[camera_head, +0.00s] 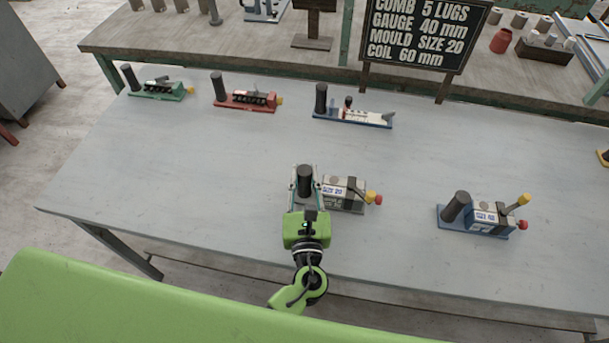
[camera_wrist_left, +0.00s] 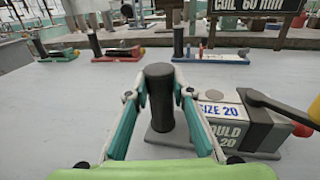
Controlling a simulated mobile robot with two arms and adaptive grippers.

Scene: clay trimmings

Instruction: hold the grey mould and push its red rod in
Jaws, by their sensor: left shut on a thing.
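The grey mould (camera_head: 345,190) stands near the front middle of the table, labelled SIZE 20. It also shows at the right of the left wrist view (camera_wrist_left: 238,127). A dark upright post (camera_wrist_left: 160,95) rises from its base on the left. My left gripper (camera_head: 305,176) is shut on this post, with a finger on either side. The mould's red rod (camera_head: 377,199) sticks out of the right end, beside a lever with a yellow tip (camera_head: 370,196). In the wrist view the red rod (camera_wrist_left: 302,130) is partly hidden behind the lever. My right gripper is not in view.
A blue mould (camera_head: 490,217) with its own post, yellow-tipped lever and red rod stands to the right. Green (camera_head: 160,89), red (camera_head: 250,100) and blue-based (camera_head: 355,117) tools line the back, below a black sign (camera_head: 420,30).

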